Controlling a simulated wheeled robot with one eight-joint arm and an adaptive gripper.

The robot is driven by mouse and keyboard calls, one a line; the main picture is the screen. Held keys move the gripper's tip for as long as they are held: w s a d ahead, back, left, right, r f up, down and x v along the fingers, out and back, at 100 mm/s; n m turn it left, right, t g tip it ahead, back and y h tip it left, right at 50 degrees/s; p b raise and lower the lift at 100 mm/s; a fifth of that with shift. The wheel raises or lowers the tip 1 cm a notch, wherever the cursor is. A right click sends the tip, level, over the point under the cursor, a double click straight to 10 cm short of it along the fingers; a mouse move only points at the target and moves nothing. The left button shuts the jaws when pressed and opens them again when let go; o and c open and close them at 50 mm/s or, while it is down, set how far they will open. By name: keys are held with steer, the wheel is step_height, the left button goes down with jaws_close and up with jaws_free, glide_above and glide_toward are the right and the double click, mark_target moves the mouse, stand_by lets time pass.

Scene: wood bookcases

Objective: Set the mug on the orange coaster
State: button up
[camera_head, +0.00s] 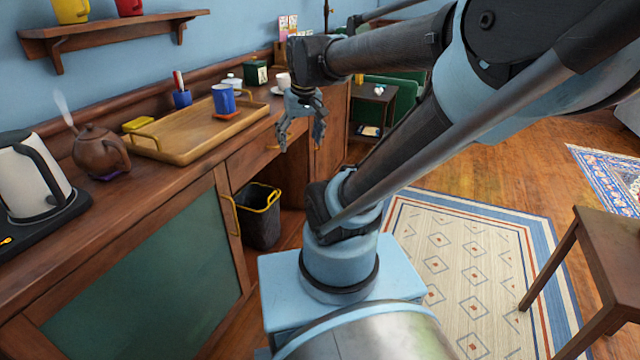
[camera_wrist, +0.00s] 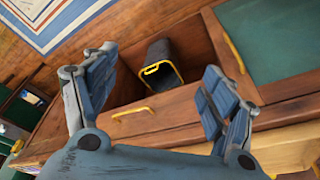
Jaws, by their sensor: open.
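A blue mug (camera_head: 223,98) stands upright on the orange coaster (camera_head: 227,116), inside the wooden tray on the counter. Only the coaster's front part shows below the mug. My gripper (camera_head: 300,143) hangs with its fingers apart and empty, to the right of the mug and clear of it, by the counter's front edge. In the wrist view my gripper (camera_wrist: 158,65) is open with nothing between its fingers. The mug and coaster do not show in that view.
The wooden tray (camera_head: 175,152) has raised handles. A brown teapot (camera_head: 100,151), a kettle (camera_head: 32,180), a blue cup with pens (camera_head: 182,97) and a white cup (camera_head: 283,80) also stand on the counter. A dark bin (camera_head: 258,222) stands below, also in the wrist view (camera_wrist: 160,62).

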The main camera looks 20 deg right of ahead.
steer(key=s+d+f+m, duration=0.1)
steer(key=s+d+f, duration=0.2)
steer(key=s+f, duration=0.6)
steer(key=shift+s+d+f+m+g, duration=0.3)
steer(key=shift+s, duration=0.1)
